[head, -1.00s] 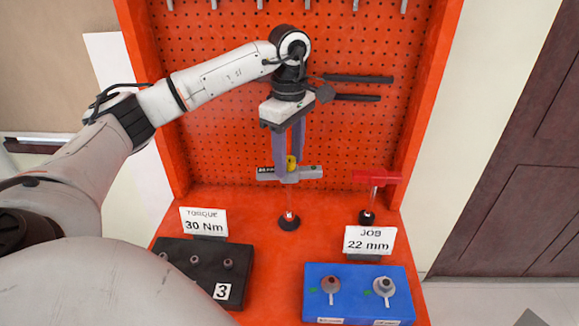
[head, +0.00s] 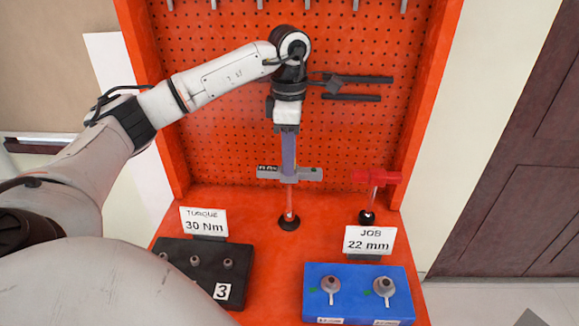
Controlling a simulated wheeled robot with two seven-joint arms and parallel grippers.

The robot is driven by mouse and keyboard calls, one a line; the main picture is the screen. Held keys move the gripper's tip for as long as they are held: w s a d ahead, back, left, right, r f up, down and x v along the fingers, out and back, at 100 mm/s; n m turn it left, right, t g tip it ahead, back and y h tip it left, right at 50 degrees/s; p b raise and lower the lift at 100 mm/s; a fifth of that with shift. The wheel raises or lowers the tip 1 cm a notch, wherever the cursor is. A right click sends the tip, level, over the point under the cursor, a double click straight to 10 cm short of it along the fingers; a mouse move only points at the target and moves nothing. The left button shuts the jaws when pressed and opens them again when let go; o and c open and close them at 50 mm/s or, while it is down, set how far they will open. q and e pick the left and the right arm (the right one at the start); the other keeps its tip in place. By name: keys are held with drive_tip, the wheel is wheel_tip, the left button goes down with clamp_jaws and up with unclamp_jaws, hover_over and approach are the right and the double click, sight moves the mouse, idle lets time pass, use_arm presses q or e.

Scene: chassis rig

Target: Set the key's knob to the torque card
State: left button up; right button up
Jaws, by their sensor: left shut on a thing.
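The key (head: 305,174) is a grey T-shaped tool with a dark display at its left end, standing upright on a thin shaft in a black round foot (head: 289,223). My left gripper (head: 289,176) comes down from above and is shut at the middle of the key's head, where the knob is hidden behind the fingers. The display's reading is too small to tell. The torque card (head: 204,223) reads 30 Nm and stands at the left. My right gripper is out of view.
A red-handled tool (head: 377,178) stands right of the key. The job card (head: 368,241) reads 22 mm. A blue block (head: 345,305) holds two sockets, and a black block (head: 180,272) marked 3 is at front left. An orange pegboard (head: 230,120) rises behind.

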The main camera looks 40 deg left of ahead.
use_arm(q)
drive_tip(key=shift+o, duration=1.2)
drive_tip(key=m, duration=0.6)
drive_tip(key=shift+o, duration=0.7)
drive_tip(key=m, duration=0.4)
drive_tip(key=shift+d+m, duration=0.1)
drive_tip(key=shift+m, duration=0.5)
drive_tip(key=shift+o, duration=0.6)
drive_tip(key=n, duration=1.1)
